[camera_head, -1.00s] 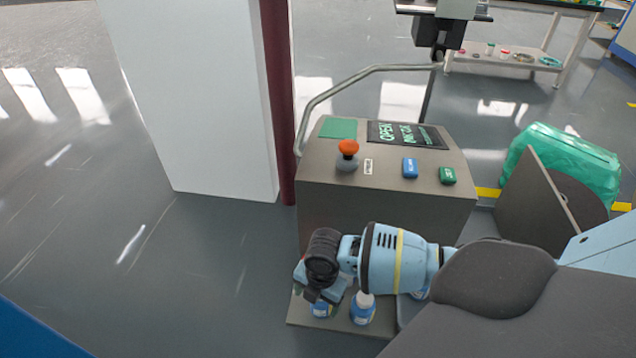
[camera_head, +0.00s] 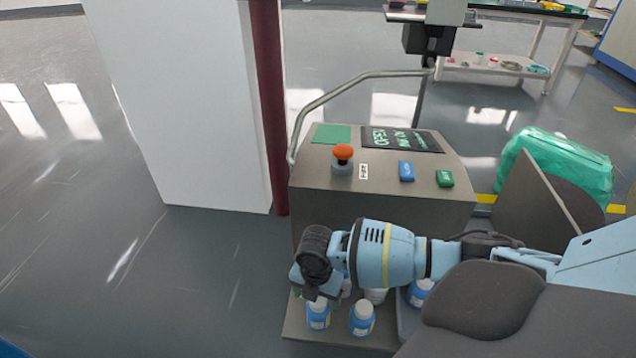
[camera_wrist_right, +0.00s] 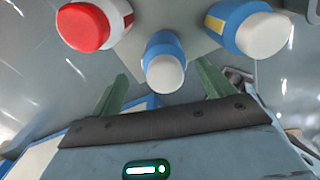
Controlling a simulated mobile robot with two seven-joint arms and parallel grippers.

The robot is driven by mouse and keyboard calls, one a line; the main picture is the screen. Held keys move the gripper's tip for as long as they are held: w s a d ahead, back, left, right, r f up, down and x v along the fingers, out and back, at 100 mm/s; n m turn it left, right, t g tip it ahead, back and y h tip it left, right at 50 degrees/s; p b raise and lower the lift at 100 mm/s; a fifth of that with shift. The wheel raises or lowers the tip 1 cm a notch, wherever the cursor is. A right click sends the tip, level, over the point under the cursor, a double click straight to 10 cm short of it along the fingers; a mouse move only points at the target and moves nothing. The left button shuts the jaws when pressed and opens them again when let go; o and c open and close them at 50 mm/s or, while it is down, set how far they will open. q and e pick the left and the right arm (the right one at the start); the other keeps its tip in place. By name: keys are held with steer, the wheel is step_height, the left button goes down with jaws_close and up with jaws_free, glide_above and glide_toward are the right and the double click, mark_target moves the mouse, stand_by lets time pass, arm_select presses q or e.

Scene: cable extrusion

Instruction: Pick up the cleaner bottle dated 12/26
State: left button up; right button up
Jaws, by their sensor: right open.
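Several cleaner bottles stand on a low grey shelf (camera_head: 336,338) at the front of the control cabinet. In the head view, one blue bottle with a white cap (camera_head: 318,316) is just below my right gripper (camera_head: 314,290), and another blue bottle (camera_head: 362,319) stands to its right. A third blue bottle (camera_head: 419,293) is partly hidden by my arm. In the right wrist view, a white-capped blue bottle (camera_wrist_right: 163,62) lies between the open fingers, just beyond the tips. A red-capped bottle (camera_wrist_right: 92,24) is left and a blue bottle (camera_wrist_right: 248,27) right. No date is readable.
The grey cabinet (camera_head: 335,200) with an orange button (camera_head: 343,153) and a rail stands behind my right arm. A white pillar (camera_head: 185,110) is to the left. A green-wrapped bundle (camera_head: 560,165) is to the right. The floor at left is clear.

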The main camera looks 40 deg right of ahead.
steer(key=f, duration=0.1)
steer(key=f+b, duration=0.1)
steer(key=f, duration=0.3)
steer(key=shift+s+b, duration=0.3)
steer(key=shift+b, duration=0.05)
steer(key=shift+c, duration=0.9)
steer(key=shift+r, duration=0.1)
steer(key=c, duration=1)
